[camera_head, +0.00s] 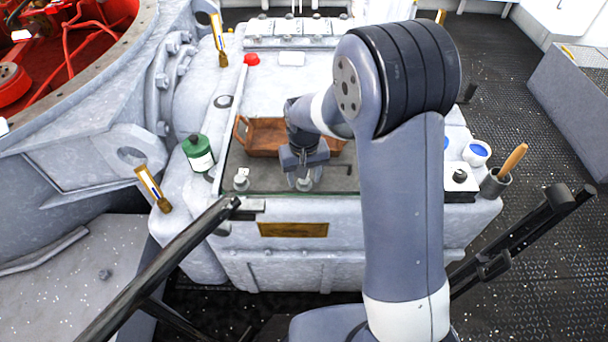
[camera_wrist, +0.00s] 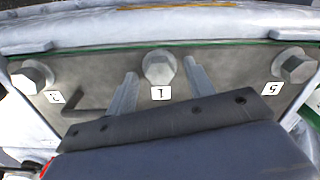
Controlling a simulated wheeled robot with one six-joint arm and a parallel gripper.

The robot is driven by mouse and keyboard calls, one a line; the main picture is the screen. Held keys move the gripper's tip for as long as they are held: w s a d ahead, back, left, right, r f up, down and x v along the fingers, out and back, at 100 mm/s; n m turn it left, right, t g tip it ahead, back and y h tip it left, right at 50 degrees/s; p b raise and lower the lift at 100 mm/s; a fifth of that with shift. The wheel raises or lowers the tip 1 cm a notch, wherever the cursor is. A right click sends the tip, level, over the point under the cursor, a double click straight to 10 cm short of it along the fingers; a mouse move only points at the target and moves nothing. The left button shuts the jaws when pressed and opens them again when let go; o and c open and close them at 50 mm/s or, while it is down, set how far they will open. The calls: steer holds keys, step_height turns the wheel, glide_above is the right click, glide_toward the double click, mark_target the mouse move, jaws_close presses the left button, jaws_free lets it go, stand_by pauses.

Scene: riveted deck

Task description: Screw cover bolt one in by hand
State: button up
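The cover bolt one (camera_wrist: 158,66) is a grey hex-headed bolt at the middle of the plate's edge, beside a white tag (camera_wrist: 161,93) that seems to read 1. My gripper (camera_wrist: 160,72) is open, its two fingers on either side of this bolt with gaps between. In the head view my gripper (camera_head: 303,178) points down at the front edge of the cover plate (camera_head: 270,180). How deep the bolt sits cannot be told. Two like bolts flank it in the wrist view, one left (camera_wrist: 32,76) and one right (camera_wrist: 293,64).
A bent hex key (camera_wrist: 88,106) lies on the plate left of the gripper in the wrist view. A brown wooden tray (camera_head: 262,138) lies behind the gripper in the head view. A green bottle (camera_head: 198,153) stands left, a cup with a brush (camera_head: 496,182) right.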

step_height(320, 180, up, 11)
steer(key=shift+p, duration=0.35)
stand_by(0.3)
steer(key=shift+f, duration=0.15)
step_height(320, 180, down, 11)
steer(key=shift+s+f+b, duration=0.1)
steer(key=shift+b, duration=0.25)
steer(key=shift+r+n, duration=0.2)
steer(key=shift+n, duration=0.1)
stand_by(0.3)
